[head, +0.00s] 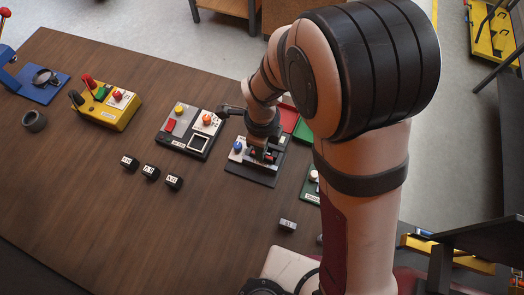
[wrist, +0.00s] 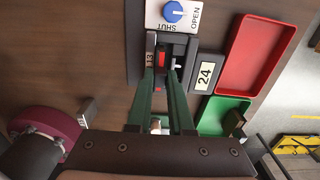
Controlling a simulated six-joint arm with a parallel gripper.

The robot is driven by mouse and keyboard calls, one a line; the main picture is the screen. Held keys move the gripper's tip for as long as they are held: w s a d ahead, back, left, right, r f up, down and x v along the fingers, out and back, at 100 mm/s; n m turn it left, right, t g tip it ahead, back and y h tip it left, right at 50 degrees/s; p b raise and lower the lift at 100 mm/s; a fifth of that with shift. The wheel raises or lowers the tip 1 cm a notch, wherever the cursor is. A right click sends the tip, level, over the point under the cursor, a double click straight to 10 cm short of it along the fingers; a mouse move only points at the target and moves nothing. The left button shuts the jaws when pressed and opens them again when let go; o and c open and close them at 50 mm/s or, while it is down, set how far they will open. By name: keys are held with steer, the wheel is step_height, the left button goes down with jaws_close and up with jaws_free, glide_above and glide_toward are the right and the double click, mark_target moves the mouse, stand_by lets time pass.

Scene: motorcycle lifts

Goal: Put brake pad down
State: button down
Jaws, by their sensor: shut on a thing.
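My gripper (wrist: 163,80) reaches down over a dark fixture (wrist: 188,48) on a black board, and its green fingers are close together. The fingers are shut on a small dark part, taken as the brake pad (wrist: 162,62), with red showing at the fingertips. Most of this part is hidden, and I cannot tell whether it touches the fixture. In the head view my gripper (head: 262,155) is low over the same board (head: 250,175), partly hidden by my wrist.
The board has a blue knob (wrist: 173,12) marked SHUT and OPEN, and a 24 plate (wrist: 205,76). A red tray (wrist: 262,50) and a green tray (wrist: 212,118) lie to its right. Several labelled blocks (head: 150,172) and a control panel (head: 188,145) stand left. The table's left front is clear.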

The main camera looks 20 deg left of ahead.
step_height(320, 180, up, 8)
steer(key=shift+w+r, duration=0.1)
steer(key=shift+r, duration=0.05)
steer(key=w+d+r, duration=0.2)
steer(key=w+d, duration=0.7)
steer(key=w, duration=0.5)
steer(key=shift+w+a+f, duration=0.15)
steer(key=shift+a+f, duration=2.55)
steer(key=shift+f, duration=0.1)
steer(key=shift+w+a+f, duration=0.1)
steer(key=shift+a+f, duration=2.55)
steer(key=shift+f, duration=0.1)
steer(key=shift+f, duration=0.1)
steer(key=c, duration=0.8)
jaws_free()
